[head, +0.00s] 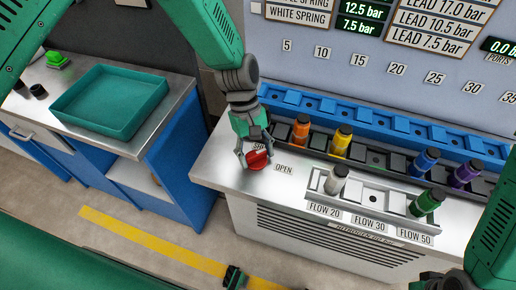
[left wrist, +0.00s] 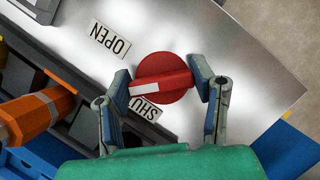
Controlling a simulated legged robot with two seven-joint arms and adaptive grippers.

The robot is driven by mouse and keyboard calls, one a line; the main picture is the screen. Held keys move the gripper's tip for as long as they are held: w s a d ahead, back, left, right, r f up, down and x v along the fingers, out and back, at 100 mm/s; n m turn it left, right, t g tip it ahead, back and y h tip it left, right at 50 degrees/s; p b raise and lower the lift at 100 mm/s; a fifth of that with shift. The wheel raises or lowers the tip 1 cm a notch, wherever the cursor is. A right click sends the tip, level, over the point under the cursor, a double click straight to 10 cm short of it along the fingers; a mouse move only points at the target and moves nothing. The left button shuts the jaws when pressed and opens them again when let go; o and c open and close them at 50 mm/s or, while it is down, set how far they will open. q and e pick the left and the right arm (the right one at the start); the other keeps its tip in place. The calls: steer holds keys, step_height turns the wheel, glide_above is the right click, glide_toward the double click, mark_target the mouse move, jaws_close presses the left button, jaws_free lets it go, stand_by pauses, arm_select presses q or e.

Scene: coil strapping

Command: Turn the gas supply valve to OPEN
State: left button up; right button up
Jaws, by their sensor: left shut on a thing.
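The red valve knob (head: 257,159) sits on the left end of the steel bench top. It also shows in the left wrist view (left wrist: 163,68), with a raised bar and a white mark at the bar's left end. My left gripper (head: 257,154) is shut on the knob, with one finger at each end of the bar; it also shows in the left wrist view (left wrist: 164,86). The white mark points between the OPEN label (left wrist: 110,40) and the partly hidden SHUT label (left wrist: 146,108).
Orange (head: 301,130), yellow (head: 341,141) and other coloured cylinders stand in racks right of the knob. A grey-white cylinder (head: 336,180) stands near the front. A green tray (head: 112,101) lies on a separate bench at left. The bench top in front of the knob is clear.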

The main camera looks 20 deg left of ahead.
arm_select(q)
steer(key=m, duration=0.1)
steer(key=m+y, duration=0.1)
steer(key=m, duration=0.2)
steer(key=shift+w+a+r+m+g+y+p, duration=0.1)
steer(key=shift+w+a+m+g+y+p, duration=0.05)
steer(key=shift+w+m+g+y+p, duration=0.2)
steer(key=shift+m+y, duration=0.75)
steer(key=shift+m, duration=1.5)
steer(key=o, duration=1.2)
steer(key=shift+c, duration=0.2)
steer(key=shift+r, duration=0.35)
steer(key=v, duration=1.1)
steer(key=shift+w+d, duration=0.25)
steer(key=shift+w, duration=0.15)
